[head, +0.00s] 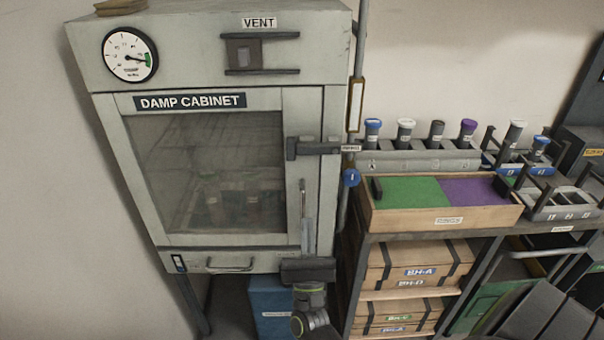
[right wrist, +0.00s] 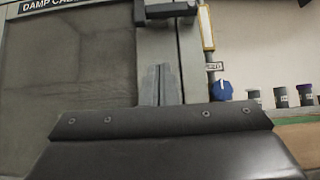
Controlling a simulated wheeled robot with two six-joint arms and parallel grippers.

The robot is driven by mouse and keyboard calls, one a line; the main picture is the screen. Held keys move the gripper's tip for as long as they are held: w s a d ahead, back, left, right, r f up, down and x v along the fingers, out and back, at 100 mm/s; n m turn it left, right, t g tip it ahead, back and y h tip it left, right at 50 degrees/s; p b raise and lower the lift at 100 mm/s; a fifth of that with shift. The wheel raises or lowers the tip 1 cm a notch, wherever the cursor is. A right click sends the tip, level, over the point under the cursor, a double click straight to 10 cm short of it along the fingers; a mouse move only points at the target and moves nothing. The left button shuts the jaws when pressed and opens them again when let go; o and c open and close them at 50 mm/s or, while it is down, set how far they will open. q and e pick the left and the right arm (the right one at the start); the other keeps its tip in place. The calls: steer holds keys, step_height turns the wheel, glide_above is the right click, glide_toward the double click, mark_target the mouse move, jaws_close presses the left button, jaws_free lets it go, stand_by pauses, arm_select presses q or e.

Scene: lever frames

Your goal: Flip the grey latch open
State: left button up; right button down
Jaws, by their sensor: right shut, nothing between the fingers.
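The dark grey latch (head: 318,147) is a horizontal bar with a thicker block at its left end. It lies across the right edge of the damp cabinet's (head: 328,105) door. The latch also shows at the top of the right wrist view (right wrist: 172,9). My right gripper (head: 307,218) is below the latch in front of the door's right side, its fingers pointing up and apart from the latch. In the right wrist view its fingers (right wrist: 160,70) are together with nothing between them. My left gripper is not in view.
Right of the cabinet are a pole with a blue disc (head: 351,177), a wooden tray (head: 440,220) with green and purple pads, and a rack (head: 420,160) of capped tubes. Boxes (head: 418,256) fill the shelves below.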

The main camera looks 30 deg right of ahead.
mark_target(313, 149)
steer(key=shift+s+a+r+p+x, duration=0.2)
steer(key=shift+s+r+p+x, duration=0.15)
steer(key=shift+p+x, duration=1.45)
steer(key=shift+s+a+r+p+x, duration=0.3)
steer(key=shift+p+x, duration=0.7)
steer(key=shift+x, duration=1.45)
steer(key=shift+s+a+r+p+x, duration=0.15)
steer(key=shift+r+p+x, duration=0.25)
steer(key=shift+p+x, duration=1.4)
steer(key=shift+w+d+r+b, duration=0.15)
steer(key=shift+r+b, duration=0.05)
steer(key=shift+b, duration=0.4)
steer(key=shift+w+r+m+g+h+b, duration=0.15)
steer(key=shift+m+g+h+b, duration=0.3)
steer(key=shift+m, duration=0.35)
